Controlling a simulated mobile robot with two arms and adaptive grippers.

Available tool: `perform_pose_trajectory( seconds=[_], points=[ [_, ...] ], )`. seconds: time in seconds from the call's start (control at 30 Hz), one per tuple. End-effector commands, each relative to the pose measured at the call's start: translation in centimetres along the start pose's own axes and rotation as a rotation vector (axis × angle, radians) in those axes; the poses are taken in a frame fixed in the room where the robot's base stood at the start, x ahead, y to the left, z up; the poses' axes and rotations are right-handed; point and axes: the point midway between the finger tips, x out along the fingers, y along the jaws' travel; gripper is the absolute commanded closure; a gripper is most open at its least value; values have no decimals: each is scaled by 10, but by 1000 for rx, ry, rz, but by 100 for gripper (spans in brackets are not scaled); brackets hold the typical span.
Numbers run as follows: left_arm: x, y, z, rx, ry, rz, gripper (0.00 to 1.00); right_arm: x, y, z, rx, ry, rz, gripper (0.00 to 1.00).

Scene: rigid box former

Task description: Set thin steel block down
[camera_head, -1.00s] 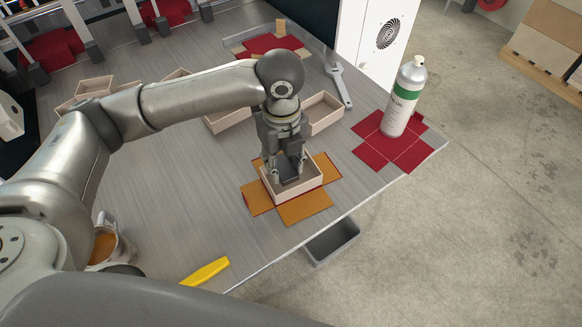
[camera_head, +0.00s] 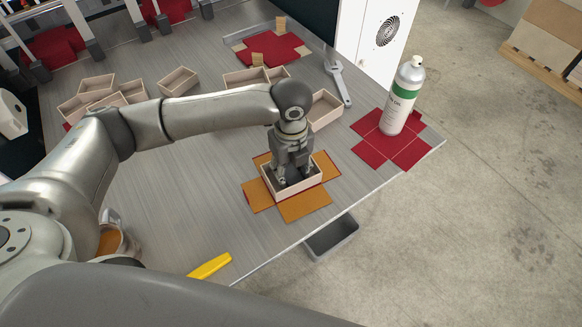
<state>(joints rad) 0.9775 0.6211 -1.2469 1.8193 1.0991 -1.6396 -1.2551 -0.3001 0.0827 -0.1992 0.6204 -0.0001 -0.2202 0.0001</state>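My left gripper (camera_head: 293,176) points down into a small pale open box (camera_head: 308,188) near the table's front edge. Its fingers are spread to either side of a dark grey piece, which looks like the thin steel block (camera_head: 294,180), low inside the box walls. Most of the block is hidden by the fingers and the box, and I cannot tell whether it touches the box floor. The box stands on an orange unfolded wrap sheet (camera_head: 305,206) with flaps lying out around it. My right gripper is not in view.
A spray can (camera_head: 403,97) stands on a red sheet (camera_head: 408,153) to the right. A wrench (camera_head: 339,80) and another pale box (camera_head: 325,110) lie behind. A yellow-handled tool (camera_head: 210,266) and a mug (camera_head: 112,240) are at the front left. A grey bin (camera_head: 332,240) sits below the table edge.

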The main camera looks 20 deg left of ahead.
Motion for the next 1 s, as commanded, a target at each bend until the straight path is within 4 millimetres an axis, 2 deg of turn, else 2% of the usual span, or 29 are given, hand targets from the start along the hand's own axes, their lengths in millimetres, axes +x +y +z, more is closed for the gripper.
perform_pose_trajectory(
  seconds=[0.1, 0.47, 0.57, 1.0],
  points=[
    [0, 0, 0, 0, 0, 0, 43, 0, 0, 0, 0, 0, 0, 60],
    [-5, -1, 0, -1, -1, -3, 43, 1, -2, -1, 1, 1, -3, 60],
    [-17, -1, 1, -1, -1, -4, 43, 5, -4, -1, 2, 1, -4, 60],
    [-105, -1, 0, 0, -1, -4, 43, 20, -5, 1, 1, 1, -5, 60]
  ],
)
